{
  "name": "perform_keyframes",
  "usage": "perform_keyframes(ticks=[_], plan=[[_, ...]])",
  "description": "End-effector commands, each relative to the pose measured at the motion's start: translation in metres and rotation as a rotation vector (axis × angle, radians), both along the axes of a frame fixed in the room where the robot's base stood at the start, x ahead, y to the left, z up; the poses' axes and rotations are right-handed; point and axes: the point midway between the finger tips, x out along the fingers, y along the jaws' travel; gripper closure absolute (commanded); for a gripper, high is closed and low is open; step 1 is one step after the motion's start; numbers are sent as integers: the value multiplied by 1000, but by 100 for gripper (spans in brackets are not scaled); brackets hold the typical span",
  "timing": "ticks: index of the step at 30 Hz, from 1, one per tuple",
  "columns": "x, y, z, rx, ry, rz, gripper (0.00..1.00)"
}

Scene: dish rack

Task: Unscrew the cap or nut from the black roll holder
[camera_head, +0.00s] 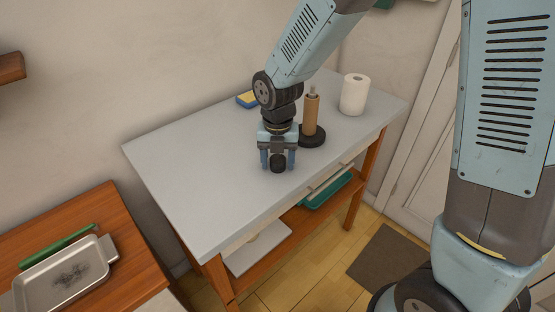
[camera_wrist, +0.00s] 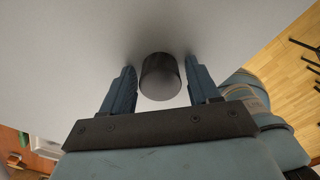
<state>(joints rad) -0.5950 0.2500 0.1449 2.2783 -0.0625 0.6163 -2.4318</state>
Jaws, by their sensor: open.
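The black roll holder (camera_head: 314,141) stands upright on the grey table. A brown cardboard tube (camera_head: 311,116) is around its post, and a thin grey tip (camera_head: 312,90) sticks out bare above the tube. A small black cylindrical cap (camera_head: 278,166) is apart from the holder, to its left and nearer the front edge. My gripper (camera_head: 278,160) points down with its fingers open on both sides of the cap. In the wrist view the cap (camera_wrist: 160,78) lies between the fingertips with a gap on each side. I cannot tell if it rests on the table.
A white paper roll (camera_head: 354,94) stands right of the holder. A yellow and blue sponge (camera_head: 247,98) lies behind my arm. The left half of the grey tabletop (camera_head: 200,170) is clear. A metal tray (camera_head: 65,280) sits on a wooden counter at the lower left.

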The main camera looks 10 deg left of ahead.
Motion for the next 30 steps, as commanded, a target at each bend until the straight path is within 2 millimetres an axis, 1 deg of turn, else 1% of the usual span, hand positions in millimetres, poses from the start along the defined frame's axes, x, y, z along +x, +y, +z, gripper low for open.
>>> perform_keyframes(ticks=[10, 18, 19, 26, 30], plan=[[0, -1, -1, -1, 1, -1, 38], [0, -1, -1, -1, 1, 0, 12], [0, -1, -1, -1, 1, 0, 10], [0, 0, 0, -1, 1, 0, 10], [0, 0, 7, 1, -1, 0, 10]])
